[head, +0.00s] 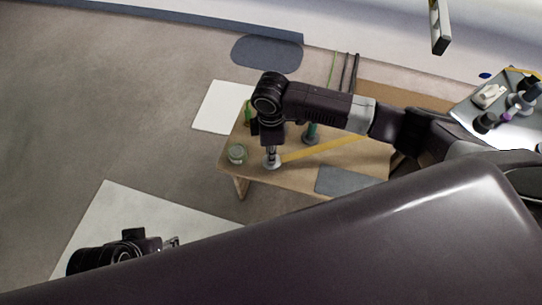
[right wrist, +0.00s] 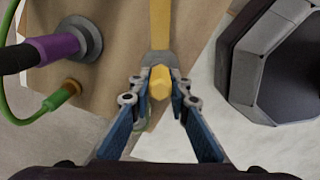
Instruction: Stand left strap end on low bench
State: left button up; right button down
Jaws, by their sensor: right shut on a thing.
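The low bench (head: 228,162) is a pale wooden table in the middle of the head view. A yellow strap (head: 325,148) runs slanting across its top. My right gripper (head: 272,163) is over the bench's front left part, at the strap's left end. In the right wrist view my right gripper (right wrist: 160,88) is shut on the yellow strap end (right wrist: 159,82), and the strap (right wrist: 160,25) leads away up the picture. Whether the end touches the bench is unclear. My left gripper (head: 174,242) is low at the left, away from the bench; its jaws are too small to judge.
A grey mat (head: 345,181) lies at the bench's front right. A purple-collared tool (right wrist: 60,48) and a green hose (right wrist: 45,105) are near the gripper. A cluttered table (head: 490,120) stands at the right.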

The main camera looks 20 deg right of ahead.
notch_tip(320, 180, down, 3)
jog(key=shift+r+b, duration=0.1)
jog(key=shift+b, duration=0.2)
jog(key=c, duration=1.8)
grip_release()
